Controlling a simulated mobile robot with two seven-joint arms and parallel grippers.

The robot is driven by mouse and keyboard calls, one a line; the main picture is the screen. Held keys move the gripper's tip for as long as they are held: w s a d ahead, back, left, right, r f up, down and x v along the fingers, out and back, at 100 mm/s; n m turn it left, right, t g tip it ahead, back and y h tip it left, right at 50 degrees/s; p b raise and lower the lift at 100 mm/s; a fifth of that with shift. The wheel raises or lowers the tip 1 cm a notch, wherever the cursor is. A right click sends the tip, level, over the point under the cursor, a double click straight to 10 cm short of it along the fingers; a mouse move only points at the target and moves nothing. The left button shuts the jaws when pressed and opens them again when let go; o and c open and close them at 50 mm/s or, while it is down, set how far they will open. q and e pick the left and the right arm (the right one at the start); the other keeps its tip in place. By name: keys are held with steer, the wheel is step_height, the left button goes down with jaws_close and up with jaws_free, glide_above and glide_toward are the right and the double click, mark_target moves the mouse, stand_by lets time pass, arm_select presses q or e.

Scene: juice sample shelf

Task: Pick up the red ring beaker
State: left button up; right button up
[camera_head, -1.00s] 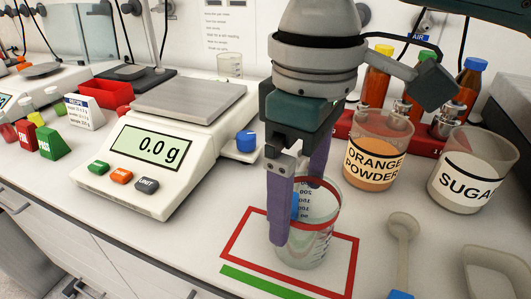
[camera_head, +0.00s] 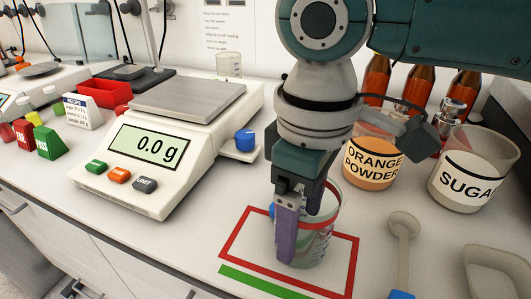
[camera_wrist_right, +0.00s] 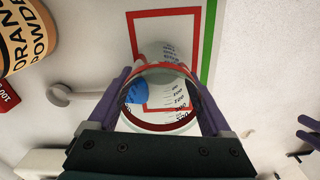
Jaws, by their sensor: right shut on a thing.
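The red ring beaker (camera_head: 320,243) is clear glass with a red band near its rim and printed volume marks. It stands upright inside the red outline (camera_head: 354,262) on the counter. My right gripper (camera_head: 301,232) comes down from above, its purple fingers shut on the beaker's sides. In the right wrist view the fingers flank the beaker (camera_wrist_right: 170,105), whose red rim is close to the palm. A blue patch (camera_wrist_right: 142,91) shows through the glass. The head view does not show my left gripper; purple finger-like parts (camera_wrist_right: 308,140) show at the wrist view's right edge.
A scale (camera_head: 165,150) reading 0.0 g stands to the left. The orange powder beaker (camera_head: 372,157) and sugar beaker (camera_head: 470,175) stand to the right, with amber bottles (camera_head: 417,85) behind. A spoon (camera_head: 403,250) and a scoop (camera_head: 495,270) lie at the front right.

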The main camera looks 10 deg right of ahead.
steer(key=c, duration=0.4)
steer(key=shift+r, duration=0.1)
